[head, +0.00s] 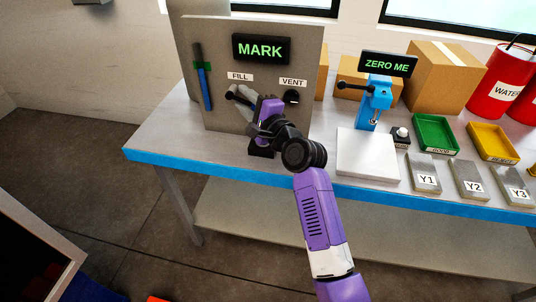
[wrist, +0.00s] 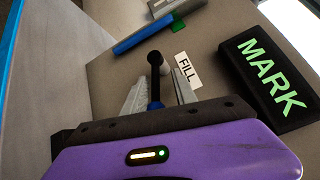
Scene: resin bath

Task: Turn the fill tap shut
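The fingers are apart, with a visible gap between the lever and the right finger. Whether the left finger touches it I cannot tell. A sign (head: 261,49) reads MARK in green.
A vent knob (head: 292,97) sits right of my gripper. A blue gauge tube (head: 203,85) with a green band is on the panel's left. A blue press (head: 375,100) with a ZERO ME display, trays and labelled blocks stand on the bench's right.

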